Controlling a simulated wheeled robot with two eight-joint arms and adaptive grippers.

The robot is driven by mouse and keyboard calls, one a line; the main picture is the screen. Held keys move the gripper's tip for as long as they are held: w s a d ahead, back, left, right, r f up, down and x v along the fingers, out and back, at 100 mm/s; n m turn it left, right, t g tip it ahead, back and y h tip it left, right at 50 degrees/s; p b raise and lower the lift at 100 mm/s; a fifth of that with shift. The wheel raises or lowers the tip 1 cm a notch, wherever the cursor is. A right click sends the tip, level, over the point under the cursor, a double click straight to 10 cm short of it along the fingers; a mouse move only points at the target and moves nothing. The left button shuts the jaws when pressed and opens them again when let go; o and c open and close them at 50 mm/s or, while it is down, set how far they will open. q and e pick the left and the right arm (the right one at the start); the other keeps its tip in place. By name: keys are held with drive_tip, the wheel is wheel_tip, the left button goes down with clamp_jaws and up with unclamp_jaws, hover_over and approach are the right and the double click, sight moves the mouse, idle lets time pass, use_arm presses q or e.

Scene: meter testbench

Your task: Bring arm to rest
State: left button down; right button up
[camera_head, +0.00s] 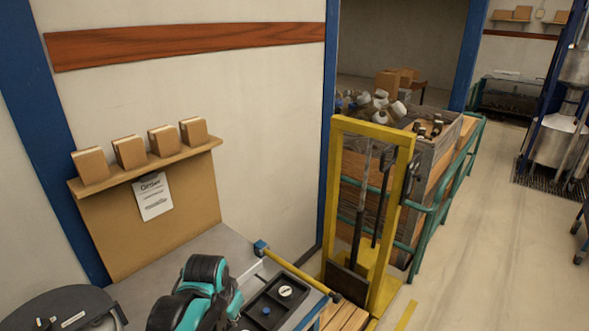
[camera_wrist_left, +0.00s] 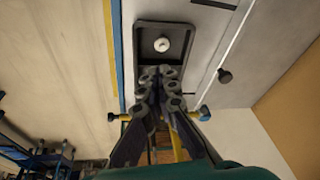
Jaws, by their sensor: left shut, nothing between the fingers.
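My left arm (camera_head: 205,290), teal and black, comes up from the bottom of the head view over the grey bench. In the left wrist view my left gripper (camera_wrist_left: 159,80) is shut, its dark fingertips together with nothing between them. The fingers appear in front of the near end of a black tray (camera_wrist_left: 140,60). A round white piece (camera_wrist_left: 161,44) in the tray shows just beyond the fingertips, apart from them. In the head view the tray (camera_head: 262,293) lies right of the arm. My right gripper is in neither view.
The grey bench (camera_head: 222,243) has a yellow bar (camera_head: 295,270) along its edge. A round dark object (camera_head: 62,310) is at the lower left. A shelf (camera_head: 150,165) with several small boxes is on the wall.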

use_arm(q)
drive_tip(key=s+a+f+n+t+b, duration=0.1)
drive_tip(key=s+n+t, duration=0.1)
drive_tip(key=s, duration=0.3)
drive_tip(key=s+a+f+n+t+b, duration=0.1)
drive_tip(key=s+n+b, duration=0.1)
drive_tip(key=s, duration=0.4)
drive_tip(key=shift+a+f+t, duration=0.25)
drive_tip(key=shift+a+t, duration=0.05)
drive_tip(key=shift+t, duration=0.1)
